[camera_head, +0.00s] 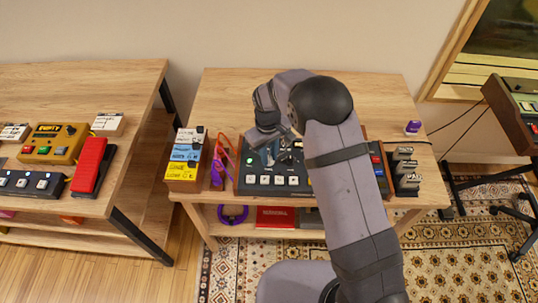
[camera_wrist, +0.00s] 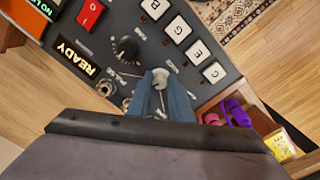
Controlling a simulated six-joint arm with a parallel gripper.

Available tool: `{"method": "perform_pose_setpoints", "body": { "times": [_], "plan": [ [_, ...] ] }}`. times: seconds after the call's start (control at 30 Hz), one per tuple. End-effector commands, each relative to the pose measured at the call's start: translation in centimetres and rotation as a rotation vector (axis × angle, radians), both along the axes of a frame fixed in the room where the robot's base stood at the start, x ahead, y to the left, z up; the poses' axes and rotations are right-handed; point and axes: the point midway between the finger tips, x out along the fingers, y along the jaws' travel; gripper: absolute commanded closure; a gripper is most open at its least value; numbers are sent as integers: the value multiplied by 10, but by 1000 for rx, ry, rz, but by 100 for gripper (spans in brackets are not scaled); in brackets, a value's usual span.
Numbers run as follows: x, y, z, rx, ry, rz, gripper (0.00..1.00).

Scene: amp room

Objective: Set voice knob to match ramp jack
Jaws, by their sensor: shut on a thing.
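The dark control panel (camera_head: 240,180) lies on the middle table, with a row of white buttons along its front edge. My gripper (camera_head: 272,148) reaches down onto the panel. In the wrist view its blue-grey fingers (camera_wrist: 161,84) are shut on a small pale knob (camera_wrist: 161,74). A black knob (camera_wrist: 126,48) stands beside it, apart from the fingers. Metal jacks (camera_wrist: 106,88) sit near the lit READY display (camera_wrist: 77,58). The small printed labels are too blurred to read, so I cannot tell which is voice or ramp. My arm hides the panel's right part.
White lettered buttons (camera_wrist: 198,51) and a red switch (camera_wrist: 89,13) are close by. A stack of coloured boxes (camera_head: 184,160) and purple and orange items (camera_head: 219,165) stand left of the panel. Dark blocks (camera_head: 404,172) stand right. The table's back is clear.

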Motion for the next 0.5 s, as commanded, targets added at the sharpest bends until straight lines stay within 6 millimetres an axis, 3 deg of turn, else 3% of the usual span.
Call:
{"method": "perform_pose_setpoints", "body": {
  "times": [0.5],
  "plan": [
    [1, -1, 1, 0, -2, 279, 100]
  ]
}}
